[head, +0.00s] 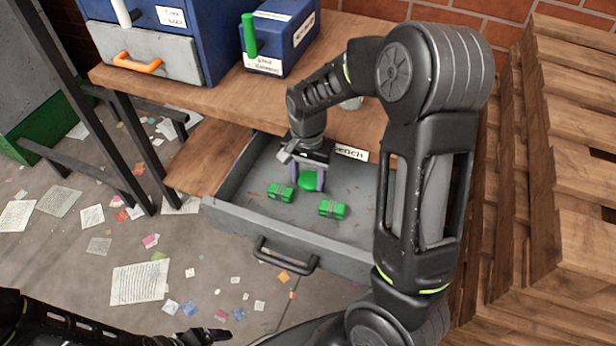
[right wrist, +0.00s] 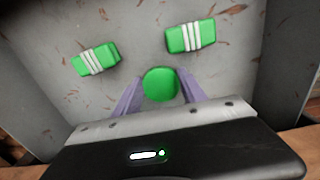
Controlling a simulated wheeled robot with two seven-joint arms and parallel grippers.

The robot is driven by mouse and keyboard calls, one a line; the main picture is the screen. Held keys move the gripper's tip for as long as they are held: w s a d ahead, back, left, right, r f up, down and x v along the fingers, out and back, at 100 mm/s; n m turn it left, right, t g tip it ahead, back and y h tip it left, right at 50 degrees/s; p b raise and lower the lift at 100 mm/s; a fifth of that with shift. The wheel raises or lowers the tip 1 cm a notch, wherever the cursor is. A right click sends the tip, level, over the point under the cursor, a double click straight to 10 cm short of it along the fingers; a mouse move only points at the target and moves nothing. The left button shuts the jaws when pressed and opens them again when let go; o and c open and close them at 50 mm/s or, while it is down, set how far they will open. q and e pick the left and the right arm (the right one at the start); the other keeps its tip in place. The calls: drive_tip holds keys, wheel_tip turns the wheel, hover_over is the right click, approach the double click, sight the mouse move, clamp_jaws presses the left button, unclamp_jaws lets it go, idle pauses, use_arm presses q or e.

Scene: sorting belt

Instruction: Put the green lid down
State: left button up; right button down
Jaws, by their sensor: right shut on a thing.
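The green lid (head: 311,181) is round and sits between the purple fingers of my right gripper (head: 308,184), which is shut on it. It also shows in the right wrist view (right wrist: 160,84), with a finger on each side. Gripper and lid are inside the open grey drawer (head: 232,213), towards its back. I cannot tell whether the lid touches the drawer floor. Two green banded blocks lie in front of the lid, one at the left (head: 281,192) and one at the right (head: 332,209).
The wooden bench top (head: 220,108) overhangs the back of the drawer. Blue cabinets (head: 270,38) stand on it. A drawer handle (head: 285,257) juts out in front. Wooden pallets (head: 550,120) stand at the right. Papers litter the floor at the left.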

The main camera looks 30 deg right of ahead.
sight(308, 183)
drive_tip(key=shift+f+b, duration=0.3)
drive_tip(key=shift+f, duration=0.1)
drive_tip(key=c, duration=0.7)
unclamp_jaws()
drive_tip(key=shift+o, duration=0.2)
drive_tip(key=shift+r+p, duration=0.45)
drive_tip(key=shift+r, duration=0.2)
wheel_tip(308, 183, up, 12)
drive_tip(key=p, duration=0.1)
drive_tip(key=shift+f+p, duration=0.2)
drive_tip(key=shift+p, duration=0.1)
